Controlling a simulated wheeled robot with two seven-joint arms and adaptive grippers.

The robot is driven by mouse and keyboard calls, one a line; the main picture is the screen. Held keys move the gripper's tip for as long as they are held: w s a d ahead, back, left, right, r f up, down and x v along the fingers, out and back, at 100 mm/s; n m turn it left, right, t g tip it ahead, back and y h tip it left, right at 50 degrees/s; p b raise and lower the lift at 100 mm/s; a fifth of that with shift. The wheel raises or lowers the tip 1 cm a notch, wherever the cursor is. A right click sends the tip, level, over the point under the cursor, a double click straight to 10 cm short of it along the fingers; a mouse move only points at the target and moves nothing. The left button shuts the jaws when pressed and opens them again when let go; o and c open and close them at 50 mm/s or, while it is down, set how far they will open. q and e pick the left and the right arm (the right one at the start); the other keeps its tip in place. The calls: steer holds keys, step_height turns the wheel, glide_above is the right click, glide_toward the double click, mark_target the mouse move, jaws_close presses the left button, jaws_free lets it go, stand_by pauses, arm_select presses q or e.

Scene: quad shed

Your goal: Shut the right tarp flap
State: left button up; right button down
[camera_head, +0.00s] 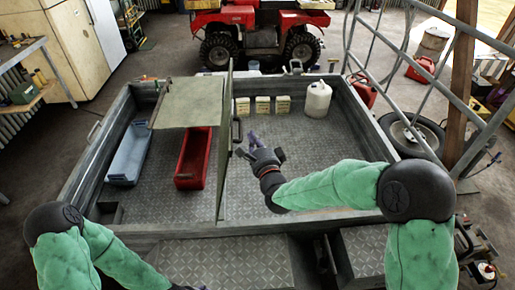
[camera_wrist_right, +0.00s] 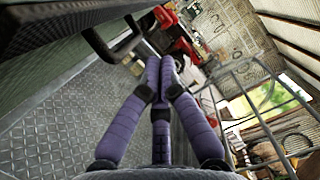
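The right tarp flap (camera_head: 228,150) appears as a thin upright panel, seen nearly edge-on, along the middle of the trailer bed. A dark handle (camera_head: 237,130) is on its right face; the handle also shows in the right wrist view (camera_wrist_right: 112,42). A grey-green flap (camera_head: 190,101) lies flat across part of the left compartment. My right gripper (camera_head: 252,136) is just right of the upright flap, near the handle. Its purple fingers (camera_wrist_right: 163,68) are together with nothing visible between them, apart from the handle.
The left compartment holds a blue tray (camera_head: 128,155) and a red tray (camera_head: 193,160). Several cream blocks (camera_head: 262,105) and a white jug (camera_head: 317,99) stand at the right compartment's back. Its middle floor is clear. Metal bars (camera_head: 440,85) rise at right.

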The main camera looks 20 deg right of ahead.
mark_target(240, 133)
steer(key=shift+w+a+r, duration=0.25)
steer(key=shift+w+a, duration=0.45)
steer(key=shift+a, duration=0.3)
steer(key=shift+w+a+r, duration=0.2)
steer(key=shift+w+a, duration=0.5)
steer(key=shift+a, duration=0.25)
